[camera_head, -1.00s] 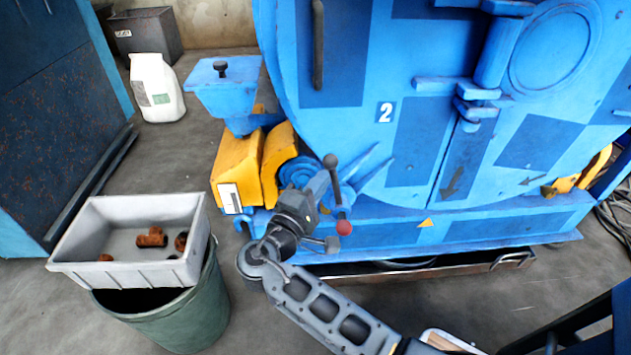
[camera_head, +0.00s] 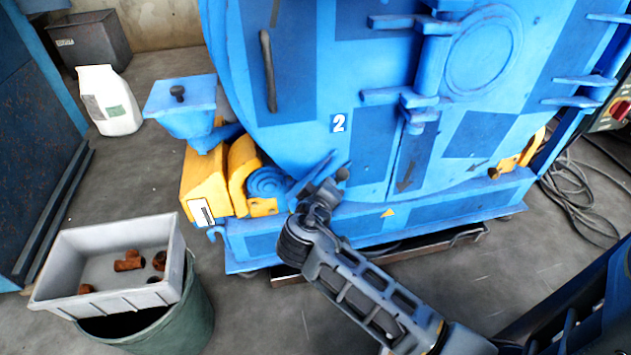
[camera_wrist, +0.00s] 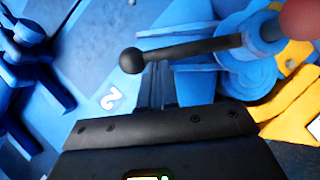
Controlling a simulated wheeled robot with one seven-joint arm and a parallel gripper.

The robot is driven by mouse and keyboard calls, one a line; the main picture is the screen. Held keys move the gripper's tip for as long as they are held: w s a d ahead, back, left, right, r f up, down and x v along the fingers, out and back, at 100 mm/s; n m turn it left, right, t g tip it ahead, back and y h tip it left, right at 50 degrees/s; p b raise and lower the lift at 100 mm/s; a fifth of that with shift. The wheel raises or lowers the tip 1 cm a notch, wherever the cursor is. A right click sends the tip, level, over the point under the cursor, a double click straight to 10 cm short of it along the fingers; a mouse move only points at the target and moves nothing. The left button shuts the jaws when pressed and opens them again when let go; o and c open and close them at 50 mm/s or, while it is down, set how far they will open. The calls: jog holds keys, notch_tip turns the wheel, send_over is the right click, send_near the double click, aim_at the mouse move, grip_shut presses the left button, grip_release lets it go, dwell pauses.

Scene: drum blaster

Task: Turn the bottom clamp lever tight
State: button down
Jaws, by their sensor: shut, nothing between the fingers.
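The bottom clamp lever (camera_wrist: 190,48) is a dark rod with a black ball (camera_wrist: 131,60) at one end, on a blue round hub at the lower left of the blue drum door. A red ball (camera_wrist: 300,18) shows at the upper right of the wrist view. My gripper (camera_wrist: 155,85) is shut and empty, its narrow fingers just below the rod near the black ball; I cannot tell if they touch it. In the head view my gripper (camera_head: 328,190) is at the door's lower left edge, and my arm hides most of the lever and the red ball.
The blue machine (camera_head: 300,60) fills the upper middle. A yellow block (camera_head: 205,180) and a blue hopper (camera_head: 182,105) stand left of the clamp. A grey tray (camera_head: 100,260) with rusty pieces rests on a green bin (camera_head: 185,325). Cables (camera_head: 580,195) lie on the floor at right.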

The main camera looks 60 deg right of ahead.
jog(key=shift+s+d+f+m+t+y, duration=0.3)
jog(key=shift+s+d+f+m+y, duration=0.2)
jog(key=shift+s+d, duration=0.15)
jog(key=shift+s, duration=0.1)
jog(key=shift+r+p, duration=0.1)
jog(key=shift+p, duration=0.25)
